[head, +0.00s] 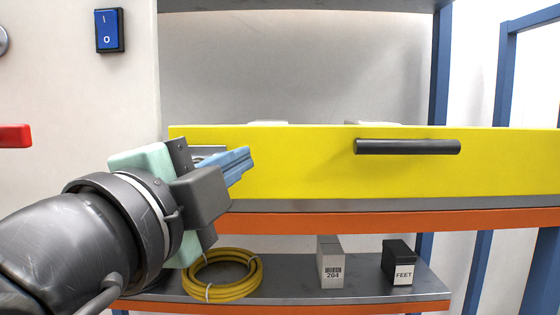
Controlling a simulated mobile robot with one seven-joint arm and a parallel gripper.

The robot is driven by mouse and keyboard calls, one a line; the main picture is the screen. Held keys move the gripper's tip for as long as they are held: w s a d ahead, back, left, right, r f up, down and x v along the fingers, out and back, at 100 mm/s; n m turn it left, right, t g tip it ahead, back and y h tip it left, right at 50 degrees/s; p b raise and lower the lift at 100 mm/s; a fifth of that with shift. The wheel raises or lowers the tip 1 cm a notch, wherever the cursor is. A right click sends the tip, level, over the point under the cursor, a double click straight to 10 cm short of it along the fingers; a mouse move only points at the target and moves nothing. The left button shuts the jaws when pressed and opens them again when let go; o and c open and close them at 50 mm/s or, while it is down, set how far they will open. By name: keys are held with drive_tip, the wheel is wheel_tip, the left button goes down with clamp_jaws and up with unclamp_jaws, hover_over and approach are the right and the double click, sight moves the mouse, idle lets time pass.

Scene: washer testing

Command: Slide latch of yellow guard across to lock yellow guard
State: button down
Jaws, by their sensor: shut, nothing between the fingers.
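The yellow guard (310,165) is a long upright panel across the front of the bench, with a black bar handle (407,147) near its middle. My gripper (247,163) is in front of the guard's left end, with its blue fingers closed together, holding nothing and pointing right. A small silvery grey part (207,150) shows just behind the fingers at the guard's left end. I cannot tell whether it belongs to the latch or to my gripper. The latch is otherwise not clear, as my gripper covers that end. Contact between the fingers and the guard cannot be told.
A blue rocker switch (109,31) and a red part (15,136) are on the pale wall at left. Below the orange bench edge (400,219), a shelf holds a yellow hose coil (240,290), a grey box (330,262) and a black box (399,258).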

drive_tip(key=shift+s+a+f, duration=0.1)
drive_tip(key=shift+a+f, duration=0.1)
drive_tip(key=shift+a, duration=0.45)
drive_tip(key=shift+s+a+f, duration=0.1)
drive_tip(key=shift+a+f, duration=0.05)
drive_tip(key=shift+a, duration=0.5)
drive_tip(key=a+b, duration=0.1)
drive_tip(key=a, duration=0.2)
drive_tip(key=shift+a, duration=0.3)
drive_tip(key=shift+r, duration=0.1)
